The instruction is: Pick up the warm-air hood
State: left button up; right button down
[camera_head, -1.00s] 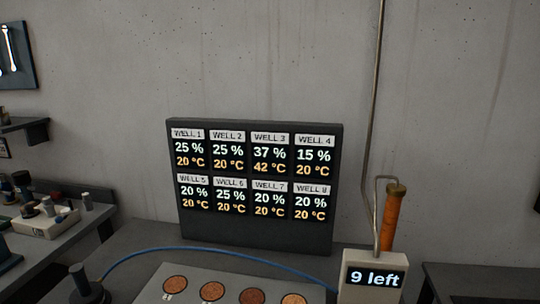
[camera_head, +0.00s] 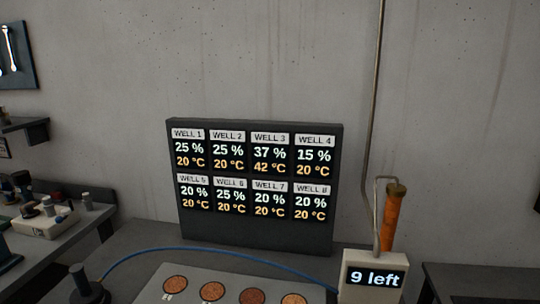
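A dark round-based piece with an upright knob (camera_head: 85,280) stands at the lower left of the bench, cut by the bottom edge. A blue hose (camera_head: 200,250) arcs from near it across to the grey box at the right. It may be the warm-air hood, but I cannot tell for sure. A light grey plate (camera_head: 228,280) with several round brown-filled wells lies at the bottom middle, partly cut off. Neither of my grippers is in view.
A dark display board (camera_head: 255,230) stands behind the plate, showing Well 3 at 37 % and 42 °C. A grey box (camera_head: 373,268) reading "9 left" stands right, with an orange-handled tool (camera_head: 391,222) beside it. A side bench (camera_head: 40,258) holds small parts.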

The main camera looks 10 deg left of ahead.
aim_at(86, 292)
jog(key=u, duration=1.7)
jog(key=i+j+z, duration=0.1)
